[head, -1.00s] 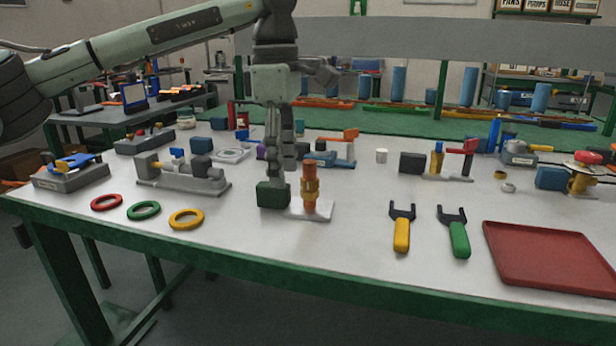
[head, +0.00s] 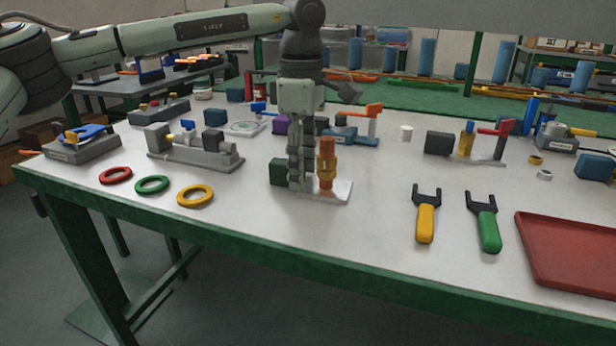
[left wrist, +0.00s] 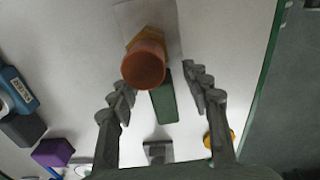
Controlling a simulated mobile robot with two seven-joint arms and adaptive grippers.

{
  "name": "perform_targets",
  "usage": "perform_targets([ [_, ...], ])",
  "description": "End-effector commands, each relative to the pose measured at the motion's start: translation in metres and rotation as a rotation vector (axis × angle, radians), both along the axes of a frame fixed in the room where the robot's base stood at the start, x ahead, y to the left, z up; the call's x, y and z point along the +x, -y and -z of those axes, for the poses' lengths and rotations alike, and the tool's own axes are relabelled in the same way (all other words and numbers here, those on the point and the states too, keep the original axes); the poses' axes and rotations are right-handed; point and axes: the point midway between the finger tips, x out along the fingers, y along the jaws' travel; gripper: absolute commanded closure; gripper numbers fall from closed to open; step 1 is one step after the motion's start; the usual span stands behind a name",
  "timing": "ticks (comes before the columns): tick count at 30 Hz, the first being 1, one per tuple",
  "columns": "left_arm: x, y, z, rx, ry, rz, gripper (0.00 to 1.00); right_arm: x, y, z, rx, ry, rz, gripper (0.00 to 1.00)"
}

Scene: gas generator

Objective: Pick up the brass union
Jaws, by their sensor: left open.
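The brass union (head: 327,165), an orange-brown upright fitting with a hex collar, stands on a white plate (head: 338,192) near the table's front, beside a dark green block (head: 278,172). My left gripper (head: 300,184) points down just left of the union, partly covering the block. In the left wrist view my left gripper (left wrist: 162,84) is open and empty. There the union's round end (left wrist: 145,66) shows just past the fingertips, nearer the left finger, and the green block (left wrist: 164,100) lies between the fingers. I cannot tell whether a finger touches either. My right gripper is not in view.
Red, green and yellow rings (head: 195,196) lie at front left. A grey fixture (head: 195,155) stands behind them. Yellow and green forked tools (head: 426,215) and a red tray (head: 575,250) lie right. The table between the union and the tools is clear.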

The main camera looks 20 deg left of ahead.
Motion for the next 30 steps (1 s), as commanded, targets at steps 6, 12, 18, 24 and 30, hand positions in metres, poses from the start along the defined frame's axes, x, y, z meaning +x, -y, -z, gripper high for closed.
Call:
perform_targets([
  [6,0.0000,0.0001,-0.0002,0.000,0.000,0.000,0.58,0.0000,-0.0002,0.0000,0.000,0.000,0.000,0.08],
  [12,0.0000,0.0001,-0.0003,0.000,0.000,0.000,0.83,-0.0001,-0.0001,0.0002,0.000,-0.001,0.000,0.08],
  [18,0.0000,0.0002,-0.0004,0.000,0.000,0.001,1.00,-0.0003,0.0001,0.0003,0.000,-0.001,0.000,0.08],
  [24,0.0003,0.0005,-0.0017,-0.001,0.002,0.001,1.00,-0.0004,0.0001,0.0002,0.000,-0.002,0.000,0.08],
  [30,0.0003,0.0005,-0.0028,-0.001,0.003,0.001,1.00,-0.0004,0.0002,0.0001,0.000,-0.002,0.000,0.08],
])
